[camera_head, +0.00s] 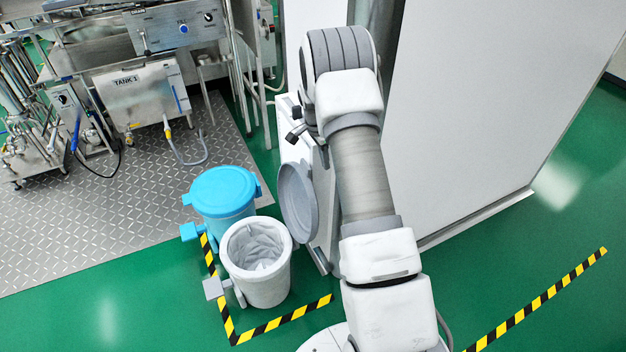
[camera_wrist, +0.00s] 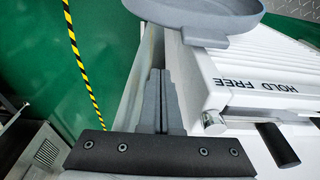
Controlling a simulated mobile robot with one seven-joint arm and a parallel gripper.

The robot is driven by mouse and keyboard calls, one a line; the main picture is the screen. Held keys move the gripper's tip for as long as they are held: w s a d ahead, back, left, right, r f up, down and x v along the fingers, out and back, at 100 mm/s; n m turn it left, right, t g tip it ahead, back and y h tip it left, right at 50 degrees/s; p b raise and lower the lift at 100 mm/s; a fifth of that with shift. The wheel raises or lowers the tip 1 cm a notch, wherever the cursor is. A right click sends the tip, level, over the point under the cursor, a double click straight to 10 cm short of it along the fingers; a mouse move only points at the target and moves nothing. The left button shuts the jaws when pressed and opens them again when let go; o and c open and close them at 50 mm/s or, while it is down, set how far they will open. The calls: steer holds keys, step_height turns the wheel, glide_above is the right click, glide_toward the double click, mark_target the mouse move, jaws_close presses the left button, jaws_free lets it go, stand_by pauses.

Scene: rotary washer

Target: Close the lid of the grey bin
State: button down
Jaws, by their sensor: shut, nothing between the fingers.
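The grey bin (camera_head: 258,285) stands on the green floor with its top open and a pale crumpled liner inside. Its round grey lid (camera_head: 297,203) is raised nearly upright on the bin's right side, by a white panel. In the wrist view the lid (camera_wrist: 205,18) shows at the top, partly cut off. My gripper (camera_wrist: 160,75) points toward the lid's side in the wrist view, its fingers shut and empty. The fingertips appear just below and left of the lid, and I cannot tell whether they touch it. In the head view the gripper is mostly hidden by my arm.
A blue bin with its lid (camera_head: 222,190) shut stands behind the grey bin. A white panel marked "HOLD FREE" (camera_wrist: 262,83) with dark handles (camera_wrist: 277,145) is close on the gripper's right. Yellow-black tape (camera_head: 285,321) marks the floor, and open green floor lies in front.

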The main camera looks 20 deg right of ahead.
steer(key=shift+a+f+b, duration=0.4)
steer(key=shift+f+b, duration=0.25)
steer(key=shift+f, duration=0.85)
steer(key=shift+a+f+b, duration=0.4)
steer(key=shift+f+b, duration=0.2)
steer(key=shift+f, duration=0.95)
steer(key=shift+a+f+b, duration=0.4)
steer(key=shift+f+b, duration=0.25)
steer(key=shift+f, duration=0.85)
